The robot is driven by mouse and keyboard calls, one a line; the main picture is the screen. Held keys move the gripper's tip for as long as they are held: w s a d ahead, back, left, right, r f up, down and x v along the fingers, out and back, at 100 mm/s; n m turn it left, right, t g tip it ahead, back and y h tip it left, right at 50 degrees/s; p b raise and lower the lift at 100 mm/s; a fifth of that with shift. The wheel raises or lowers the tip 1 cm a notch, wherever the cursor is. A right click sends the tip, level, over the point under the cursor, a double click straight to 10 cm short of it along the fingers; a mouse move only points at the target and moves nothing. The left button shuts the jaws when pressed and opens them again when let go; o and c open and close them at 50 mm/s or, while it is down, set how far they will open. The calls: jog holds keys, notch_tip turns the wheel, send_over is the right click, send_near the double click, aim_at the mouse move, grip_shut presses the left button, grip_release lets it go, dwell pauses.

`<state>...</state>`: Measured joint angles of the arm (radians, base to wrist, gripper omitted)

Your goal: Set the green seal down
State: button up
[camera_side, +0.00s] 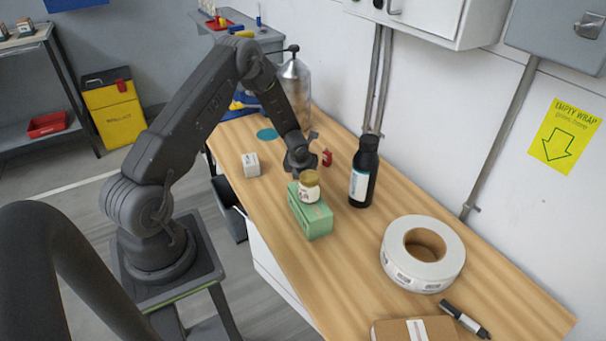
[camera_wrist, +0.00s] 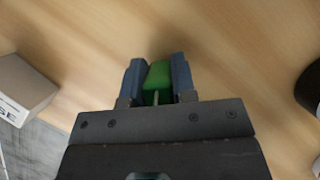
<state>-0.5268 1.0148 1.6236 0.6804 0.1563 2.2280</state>
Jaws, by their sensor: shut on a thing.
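The green seal (camera_wrist: 157,78) is a small green piece between the two blue fingers of my gripper (camera_wrist: 156,66) in the wrist view. My gripper is shut on it, over bare wooden bench top. In the side view my gripper (camera_side: 302,166) is low over the bench, behind a jar. The seal cannot be made out there. Whether it touches the bench is not clear. A small red piece (camera_side: 327,158), perhaps another seal, is just right of my gripper. A flat teal disc (camera_side: 267,134) lies on the bench further back.
A black bottle (camera_side: 363,172) stands to the right, a small white box (camera_side: 251,165) to the left. A label roll (camera_side: 447,262) lies further right. The bench (camera_side: 345,270) has clear room in front.

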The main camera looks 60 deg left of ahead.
jog(key=shift+f, duration=0.15)
jog(key=o, duration=0.9)
jog(key=s+d+r+n, duration=0.35)
jog(key=d+r, duration=0.25)
jog(key=r, duration=0.4)
jog(key=s+d+r+n+t, duration=0.15)
jog(key=d+r+n, duration=0.35)
jog(key=r, duration=0.5)
jog(key=s+d+r+n, duration=0.4)
jog(key=d+r+n, duration=0.15)
jog(key=r, duration=0.45)
jog(key=s+d+r+n+h, duration=0.1)
jog(key=s+d+r+n, duration=0.2)
jog(key=s+d+n, duration=0.3)
jog(key=s+d+r+n+h, duration=0.2)
jog(key=s+d+r+n, duration=0.2)
jog(key=s, duration=0.5)
jog(key=d+n+t, duration=0.1)
jog(key=d+n, duration=0.1)
jog(key=n, duration=0.1)
